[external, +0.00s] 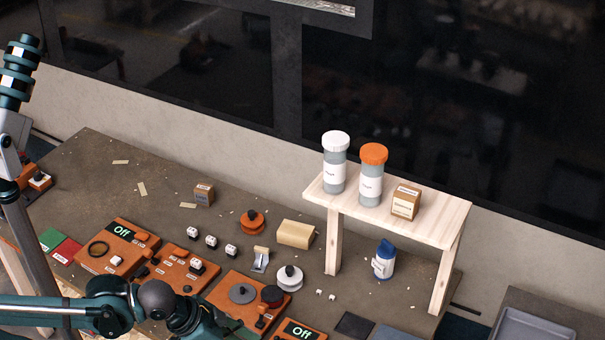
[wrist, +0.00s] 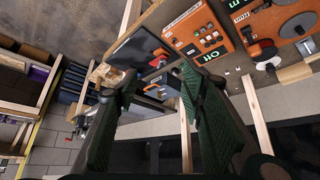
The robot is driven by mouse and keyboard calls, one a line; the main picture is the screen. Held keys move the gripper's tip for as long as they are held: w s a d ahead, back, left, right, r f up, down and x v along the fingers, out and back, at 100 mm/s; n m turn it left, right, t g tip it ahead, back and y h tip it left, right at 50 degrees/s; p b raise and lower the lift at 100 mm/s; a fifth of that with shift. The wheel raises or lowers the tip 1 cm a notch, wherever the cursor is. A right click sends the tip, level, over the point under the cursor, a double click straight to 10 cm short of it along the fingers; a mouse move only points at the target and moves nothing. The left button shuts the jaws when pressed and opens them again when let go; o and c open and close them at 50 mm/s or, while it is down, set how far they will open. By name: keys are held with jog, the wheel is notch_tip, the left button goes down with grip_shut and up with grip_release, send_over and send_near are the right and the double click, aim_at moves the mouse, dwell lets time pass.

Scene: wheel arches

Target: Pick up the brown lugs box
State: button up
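A small brown box (external: 204,195) with a pale label sits on the far left part of the workbench. A lighter tan box (external: 405,202) with a white label stands on the wooden shelf. The print on both labels is too small to read, so I cannot tell by text which is the lugs box. My gripper (wrist: 157,76) is open in the wrist view, with nothing held between its dark green fingers. My arm shows at the bottom left of the external view, well in front of both boxes. Neither box is visible in the wrist view.
A white-capped bottle (external: 335,165) and an orange-capped bottle (external: 371,176) share the wooden shelf (external: 440,215). A blue-topped bottle (external: 384,261) stands beneath it. Orange panels (external: 170,272), small white blocks and a wooden block (external: 296,234) crowd the bench's middle. Space around the brown box is mostly clear.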

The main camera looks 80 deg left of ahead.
dwell(0.4)
jog(key=o, duration=0.4)
